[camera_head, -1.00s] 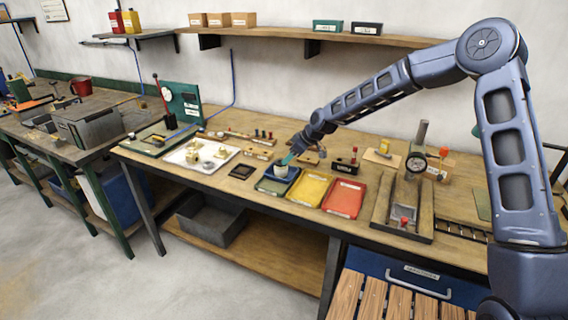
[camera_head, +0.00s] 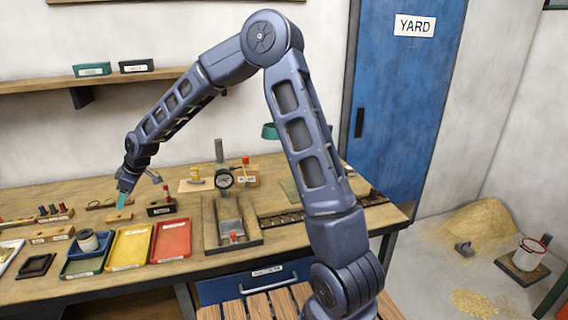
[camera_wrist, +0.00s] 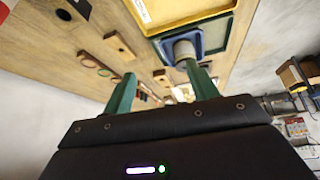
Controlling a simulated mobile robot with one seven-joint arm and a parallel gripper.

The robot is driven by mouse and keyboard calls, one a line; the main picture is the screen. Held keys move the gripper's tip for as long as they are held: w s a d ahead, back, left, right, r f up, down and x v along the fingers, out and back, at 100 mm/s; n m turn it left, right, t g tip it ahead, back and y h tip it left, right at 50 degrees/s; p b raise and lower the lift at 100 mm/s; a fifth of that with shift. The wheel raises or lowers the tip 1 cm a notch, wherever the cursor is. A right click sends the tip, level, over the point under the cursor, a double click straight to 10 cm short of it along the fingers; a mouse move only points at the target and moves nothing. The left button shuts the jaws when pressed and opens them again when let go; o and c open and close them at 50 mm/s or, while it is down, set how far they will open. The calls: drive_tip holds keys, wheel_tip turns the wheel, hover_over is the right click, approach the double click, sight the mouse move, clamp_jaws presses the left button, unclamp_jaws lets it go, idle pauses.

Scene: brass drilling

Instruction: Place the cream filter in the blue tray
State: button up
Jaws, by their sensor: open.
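The cream filter (camera_head: 88,241), a short pale cylinder with a darker top, stands in the blue tray (camera_head: 74,250), which has a green tray around or beneath it. In the wrist view the filter (camera_wrist: 184,48) shows within the blue rim (camera_wrist: 198,41), just beyond one green finger. My gripper (camera_head: 140,189) is open and empty, above the bench and up to the right of the filter. Its two green fingers (camera_wrist: 158,76) are spread apart in the wrist view. Whether a finger touches the filter is not seen there, but the head view shows them apart.
A yellow tray (camera_head: 129,246) and a red tray (camera_head: 172,240) sit right of the blue one. A gauge fixture (camera_head: 224,180) stands further right. A small dark tray (camera_head: 36,265) lies to the left.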

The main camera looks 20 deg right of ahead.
drive_tip(key=s+d+r+m+t+h, duration=0.1)
drive_tip(key=d+r+m, duration=0.25)
drive_tip(key=d, duration=0.75)
drive_tip(key=s+d+r+m+t+h, duration=0.15)
drive_tip(key=d+r, duration=0.35)
drive_tip(key=d, duration=0.6)
drive_tip(key=s+d+r+m+t+h, duration=0.1)
drive_tip(key=d+r+m+h, duration=0.3)
drive_tip(key=d, duration=0.7)
drive_tip(key=s+d+r+m, duration=0.3)
drive_tip(key=s+d+m, duration=0.4)
drive_tip(key=s+d, duration=1.4)
drive_tip(key=shift+d+m+y, duration=0.3)
drive_tip(key=shift+d+y, duration=0.05)
drive_tip(key=shift+d, duration=0.25)
